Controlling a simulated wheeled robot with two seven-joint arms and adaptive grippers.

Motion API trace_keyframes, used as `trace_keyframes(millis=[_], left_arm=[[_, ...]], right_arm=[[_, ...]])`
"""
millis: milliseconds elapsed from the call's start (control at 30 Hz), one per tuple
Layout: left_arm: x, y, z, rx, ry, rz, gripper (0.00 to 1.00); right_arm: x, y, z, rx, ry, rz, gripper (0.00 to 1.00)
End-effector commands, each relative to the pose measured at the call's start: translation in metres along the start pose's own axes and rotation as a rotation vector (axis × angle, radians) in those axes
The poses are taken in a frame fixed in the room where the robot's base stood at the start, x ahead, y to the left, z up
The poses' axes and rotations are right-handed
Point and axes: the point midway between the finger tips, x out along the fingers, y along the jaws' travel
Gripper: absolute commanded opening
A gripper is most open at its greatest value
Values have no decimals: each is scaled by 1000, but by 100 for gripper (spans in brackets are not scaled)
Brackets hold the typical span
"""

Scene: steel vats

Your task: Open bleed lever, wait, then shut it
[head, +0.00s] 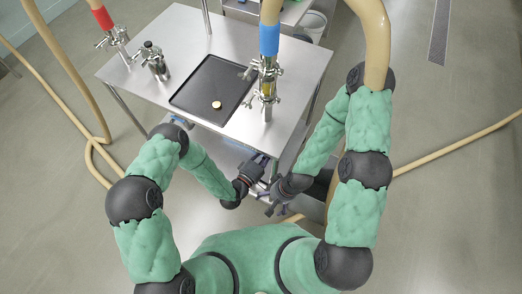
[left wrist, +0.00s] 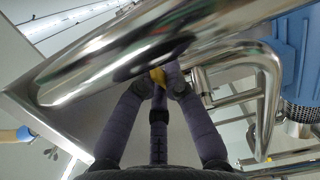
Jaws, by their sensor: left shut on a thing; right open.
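My left gripper (head: 259,166) is low at the table's front edge in the head view. In the left wrist view its purple fingers (left wrist: 158,85) are shut on a small yellow piece (left wrist: 158,75), which looks like the bleed lever. Most of the lever is hidden by the fingers and by a thick shiny steel pipe (left wrist: 120,60), so I cannot tell its angle. My right gripper (head: 270,207) is open and apart from the lever, just right of and below the left gripper.
The steel table (head: 160,95) carries a black tray (head: 205,110) with a small round pale item (head: 216,105) and a steel fitting (head: 154,62). A blue-banded hose with a clamped sight glass (head: 267,88) stands at the right. Beige hoses (head: 440,155) lie on the floor.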

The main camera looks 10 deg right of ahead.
Motion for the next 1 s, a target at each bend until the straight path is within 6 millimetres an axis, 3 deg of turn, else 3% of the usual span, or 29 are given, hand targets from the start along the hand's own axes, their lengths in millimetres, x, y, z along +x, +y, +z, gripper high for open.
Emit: trace_keyframes(millis=[567,600,667,1000], left_arm=[[3,-1,5,-2,12,-3,0],[3,-1,5,-2,11,-3,22],[3,-1,5,-2,11,-2,36],[4,0,6,-1,9,1,36]], right_arm=[[-1,0,0,0,0,0,100],[-1,0,0,0,0,0,100],[-1,0,0,0,0,0,100],[-2,0,0,0,0,0,100]])
